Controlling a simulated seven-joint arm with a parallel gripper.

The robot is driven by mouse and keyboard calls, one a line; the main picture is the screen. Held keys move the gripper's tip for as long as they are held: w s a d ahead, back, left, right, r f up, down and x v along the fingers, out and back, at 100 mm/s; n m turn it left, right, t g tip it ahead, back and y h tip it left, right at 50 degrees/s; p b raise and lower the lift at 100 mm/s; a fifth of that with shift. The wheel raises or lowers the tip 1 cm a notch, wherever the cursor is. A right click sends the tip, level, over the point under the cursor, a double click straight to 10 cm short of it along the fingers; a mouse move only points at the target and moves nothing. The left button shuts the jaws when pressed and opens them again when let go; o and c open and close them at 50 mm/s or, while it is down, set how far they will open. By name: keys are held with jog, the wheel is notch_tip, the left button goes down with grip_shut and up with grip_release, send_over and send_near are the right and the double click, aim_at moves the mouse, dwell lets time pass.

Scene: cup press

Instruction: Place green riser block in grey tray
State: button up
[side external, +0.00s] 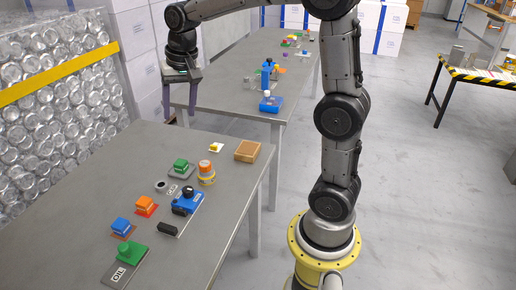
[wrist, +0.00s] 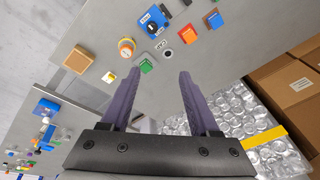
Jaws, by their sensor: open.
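A small green block (side external: 180,163) sits on a dark grey square plate (side external: 188,174) in the far half of the near table; the block also shows in the wrist view (wrist: 147,65), near the left fingertip. The plate looks like a shallow grey tray, but I cannot tell how deep it is. A second green piece with a round knob (side external: 125,251) stands on a grey plate marked OIL (side external: 118,273) at the near end.
The table's left side is clear.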

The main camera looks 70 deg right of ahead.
jog(key=s+a+f+n+t, duration=0.1)
jog(key=s+a+n, duration=0.3)
jog(key=s, duration=0.7)
jog(key=s+a+f+n+t, duration=0.1)
jog(key=s+a+n, duration=0.3)
jog(key=s, duration=0.7)
jog(key=shift+s+n+t+y, duration=0.3)
jog(key=shift+s+n+t, duration=0.1)
jog(key=shift+n, duration=0.1)
